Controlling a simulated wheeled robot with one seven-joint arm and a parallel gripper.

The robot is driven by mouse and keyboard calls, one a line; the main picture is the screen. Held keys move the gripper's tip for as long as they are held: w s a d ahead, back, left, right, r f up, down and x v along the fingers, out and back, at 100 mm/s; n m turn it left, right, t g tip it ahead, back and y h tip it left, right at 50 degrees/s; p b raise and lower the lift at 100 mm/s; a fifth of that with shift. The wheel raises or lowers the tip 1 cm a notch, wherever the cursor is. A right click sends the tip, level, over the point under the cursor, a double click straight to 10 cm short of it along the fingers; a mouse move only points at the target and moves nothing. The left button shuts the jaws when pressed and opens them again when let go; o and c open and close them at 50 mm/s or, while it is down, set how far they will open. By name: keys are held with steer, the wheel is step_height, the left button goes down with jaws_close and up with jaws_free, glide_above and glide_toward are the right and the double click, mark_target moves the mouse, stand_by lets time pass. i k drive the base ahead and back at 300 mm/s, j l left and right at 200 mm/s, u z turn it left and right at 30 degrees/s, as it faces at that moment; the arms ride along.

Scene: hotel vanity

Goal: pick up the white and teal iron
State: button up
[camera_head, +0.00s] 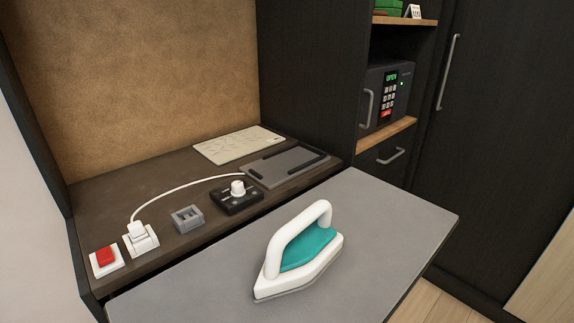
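The white and teal iron (319,245) rests on the grey board (394,219) in the front middle of the head view. Its white handle arches over a teal body. Its white base narrows toward the front left. Nothing touches the iron except the board. My gripper is not in view.
Behind the board, the dark counter (110,203) bears a red switch (106,257), a white plug (139,238) with a cord, a grey block (187,218), a black dial box (236,198) and a grey tray (284,166). A safe (386,96) stands in the shelf at right.

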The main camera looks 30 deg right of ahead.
mark_target(299, 254)
steer(key=i+j, duration=0.1)
steer(key=j, duration=0.55)
steer(key=i+j+z, duration=0.1)
steer(key=j, duration=0.55)
steer(key=i+j+z, duration=0.1)
steer(key=j, duration=0.55)
steer(key=i+j, duration=0.15)
steer(key=j, duration=0.55)
